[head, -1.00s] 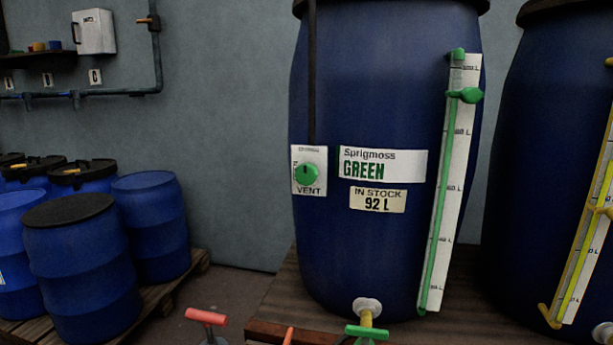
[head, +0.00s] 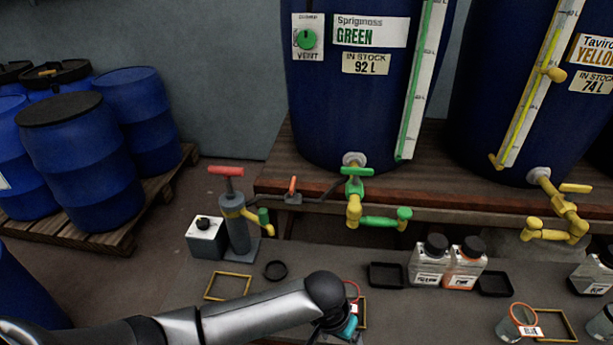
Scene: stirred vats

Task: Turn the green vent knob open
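The green vent knob (head: 307,39) sits on a white plate marked VENT (head: 308,55) on the front of the blue green-label vat (head: 345,110), near the top of the head view. Its small pointer mark looks roughly upright. My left gripper (head: 342,328) is low in the view above the bench, well below the knob and touching nothing on the vat. Its fingers are mostly hidden by the wrist, so I cannot tell whether it is open. My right gripper is not in view.
A green tap (head: 357,172) juts out below the vat. A red-handled pump (head: 238,215) stands left of it. Bottles (head: 427,262), dark trays (head: 386,276) and a beaker (head: 517,322) are on the bench. The yellow vat (head: 500,70) is at right. Blue drums (head: 75,150) stand at left.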

